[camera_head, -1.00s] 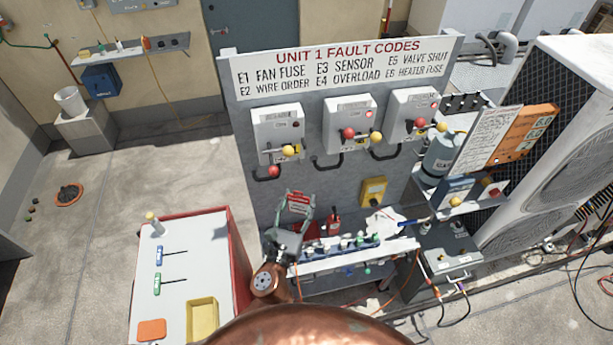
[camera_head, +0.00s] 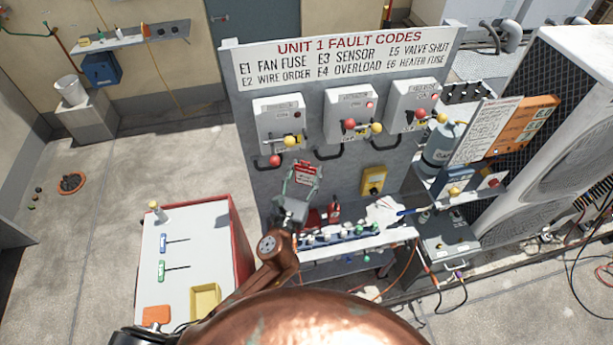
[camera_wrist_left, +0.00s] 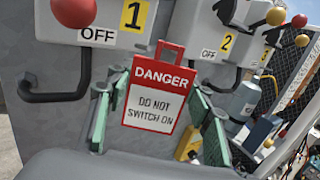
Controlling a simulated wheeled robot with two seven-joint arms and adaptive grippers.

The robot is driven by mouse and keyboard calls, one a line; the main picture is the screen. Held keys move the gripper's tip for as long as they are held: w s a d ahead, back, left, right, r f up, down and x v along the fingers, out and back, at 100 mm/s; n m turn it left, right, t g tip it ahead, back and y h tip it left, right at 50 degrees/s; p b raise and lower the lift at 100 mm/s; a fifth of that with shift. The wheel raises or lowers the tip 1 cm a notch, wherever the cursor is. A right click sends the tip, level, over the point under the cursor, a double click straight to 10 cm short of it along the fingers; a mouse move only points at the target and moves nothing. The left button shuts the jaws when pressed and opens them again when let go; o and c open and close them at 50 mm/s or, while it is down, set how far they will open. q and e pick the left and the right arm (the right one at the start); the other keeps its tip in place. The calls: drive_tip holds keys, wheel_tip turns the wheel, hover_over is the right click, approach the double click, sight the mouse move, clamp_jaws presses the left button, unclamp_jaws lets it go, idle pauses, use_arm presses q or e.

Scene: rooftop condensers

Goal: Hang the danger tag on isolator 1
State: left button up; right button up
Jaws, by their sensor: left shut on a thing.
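The red and white danger tag (camera_head: 306,174) is held upright in my left gripper (camera_head: 303,182), which is shut on it. In the left wrist view, the tag (camera_wrist_left: 156,100) reads "DANGER DO NOT SWITCH ON" and stands between the green finger pads. Isolator 1 (camera_head: 280,116) is the leftmost grey box on the board, above the tag. In the left wrist view, isolator 1 (camera_wrist_left: 108,36) shows its "1" and OFF labels above and left of the tag, with a red ball knob. The tag appears apart from isolator 1. My right gripper is not in view.
Two similar isolators (camera_head: 350,108) (camera_head: 412,104) stand to the right on the board. Below them is a bench shelf (camera_head: 385,240) with small items. A red-sided cart (camera_head: 205,245) with a white top stands to the left.

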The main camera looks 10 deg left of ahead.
use_arm(q)
drive_tip(key=w, duration=0.1)
drive_tip(key=w+a, duration=0.1)
drive_tip(key=w, duration=0.1)
drive_tip(key=w+a+b, duration=0.1)
drive_tip(key=w, duration=0.1)
drive_tip(key=shift+w+a+f, duration=0.1)
drive_tip(key=shift+w+f, duration=0.05)
drive_tip(key=shift+f, duration=0.2)
idle(0.4)
idle(0.5)
drive_tip(key=o, duration=1.1)
drive_tip(key=shift+c, duration=0.2)
drive_tip(key=s+a, duration=0.1)
drive_tip(key=s, duration=1.1)
drive_tip(key=shift+a+f, duration=0.3)
